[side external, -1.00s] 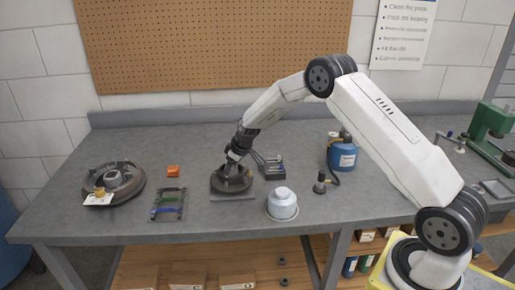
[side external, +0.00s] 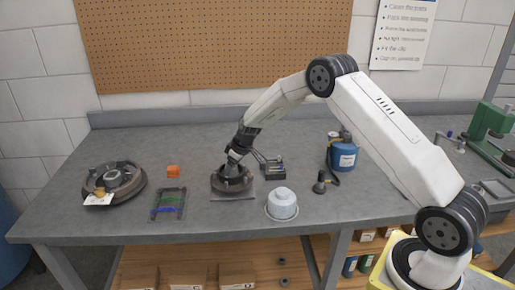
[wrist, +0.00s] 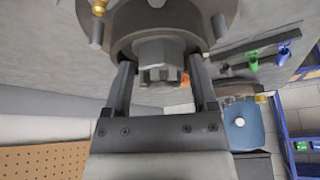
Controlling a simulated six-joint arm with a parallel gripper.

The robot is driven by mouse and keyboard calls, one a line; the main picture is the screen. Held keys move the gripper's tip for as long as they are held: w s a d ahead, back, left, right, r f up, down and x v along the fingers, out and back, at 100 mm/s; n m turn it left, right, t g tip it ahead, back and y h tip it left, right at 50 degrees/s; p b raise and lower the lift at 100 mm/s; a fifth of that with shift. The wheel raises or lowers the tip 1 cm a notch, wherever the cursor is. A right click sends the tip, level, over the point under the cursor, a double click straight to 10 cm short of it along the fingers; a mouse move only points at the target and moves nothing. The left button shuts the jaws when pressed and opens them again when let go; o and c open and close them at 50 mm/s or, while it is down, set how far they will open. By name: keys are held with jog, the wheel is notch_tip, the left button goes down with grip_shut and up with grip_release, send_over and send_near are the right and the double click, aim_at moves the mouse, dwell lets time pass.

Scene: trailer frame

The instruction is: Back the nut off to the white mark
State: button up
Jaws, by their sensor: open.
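The nut (wrist: 160,55) is a grey slotted nut at the middle of a dark round hub (wrist: 205,18) in the wrist view. The hub also shows in the side view (side external: 232,184), on the middle of the bench. My gripper (wrist: 163,78) is open, with one finger on each side of the nut and visible space between fingers and nut. In the side view my gripper (side external: 235,158) points down over the hub and largely covers the nut. I cannot make out a white mark on the nut or hub.
A second hub (side external: 115,181) with a white tag lies at the left.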

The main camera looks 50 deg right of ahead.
jog(key=v, duration=0.7)
jog(key=shift+s+r, duration=0.2)
jog(key=shift+r, duration=0.05)
dwell(0.4)
jog(key=s+a+r+m, duration=0.1)
jog(key=s+a, duration=0.2)
jog(key=s, duration=0.6)
jog(key=s+a+m+g, duration=0.1)
jog(key=s+a, duration=0.3)
jog(key=s, duration=0.6)
jog(key=s+a+r+m+h, duration=0.1)
jog(key=s+a, duration=0.3)
jog(key=s, duration=0.5)
jog(key=shift+s+a+r+g, duration=0.15)
jog(key=shift+s+r+g, duration=0.15)
jog(key=shift+r, duration=0.05)
